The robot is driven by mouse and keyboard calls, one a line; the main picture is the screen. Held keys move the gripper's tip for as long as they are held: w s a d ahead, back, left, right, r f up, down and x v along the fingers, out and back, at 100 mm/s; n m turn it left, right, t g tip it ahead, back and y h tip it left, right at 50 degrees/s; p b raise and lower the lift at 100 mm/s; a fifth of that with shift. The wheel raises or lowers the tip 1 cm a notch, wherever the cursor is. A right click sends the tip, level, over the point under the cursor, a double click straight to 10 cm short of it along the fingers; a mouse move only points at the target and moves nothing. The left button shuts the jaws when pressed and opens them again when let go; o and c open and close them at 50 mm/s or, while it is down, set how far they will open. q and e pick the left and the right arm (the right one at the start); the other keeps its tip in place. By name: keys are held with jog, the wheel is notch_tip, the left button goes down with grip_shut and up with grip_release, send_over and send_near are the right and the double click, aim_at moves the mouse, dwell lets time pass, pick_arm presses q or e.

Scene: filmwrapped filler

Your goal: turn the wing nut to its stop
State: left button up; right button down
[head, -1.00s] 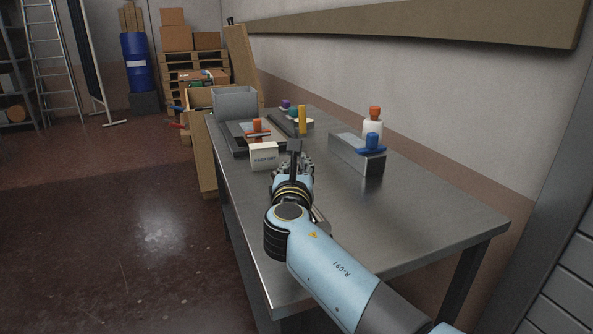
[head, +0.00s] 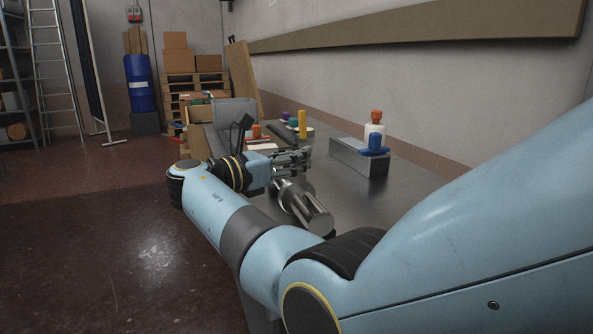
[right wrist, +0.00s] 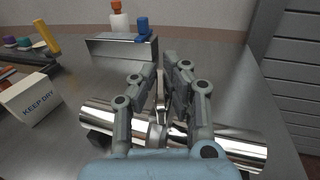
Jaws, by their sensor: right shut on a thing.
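My right gripper (head: 302,160) reaches over the steel bench from the left of the picture. In the right wrist view its fingers (right wrist: 166,72) are closed around a small metal piece, which I take to be the wing nut (right wrist: 160,102); the fingers cover most of it. A shiny metal cylinder (right wrist: 236,148) lies crosswise below the fingers, with a narrower middle part. It also shows beside the gripper in the head view (head: 312,212). How far the nut is turned cannot be seen. My left gripper is out of view.
A steel block (head: 350,158) with a blue-handled piece (head: 373,145) stands on the bench (head: 400,195), near a white bottle with an orange cap (head: 376,117). A white "KEEP DRY" box (right wrist: 30,98), a grey bin (head: 235,110) and a yellow cylinder (head: 302,124) stand farther left.

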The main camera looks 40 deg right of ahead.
jog(key=shift+f+m+g+b, duration=0.15)
jog(key=shift+m+g+b, duration=0.45)
jog(key=shift+g, duration=0.4)
jog(key=shift+s, duration=0.1)
jog(key=c, duration=1.4)
grip_release()
jog(key=shift+c, duration=0.2)
jog(key=a, duration=1.2)
jog(key=shift+w, duration=0.4)
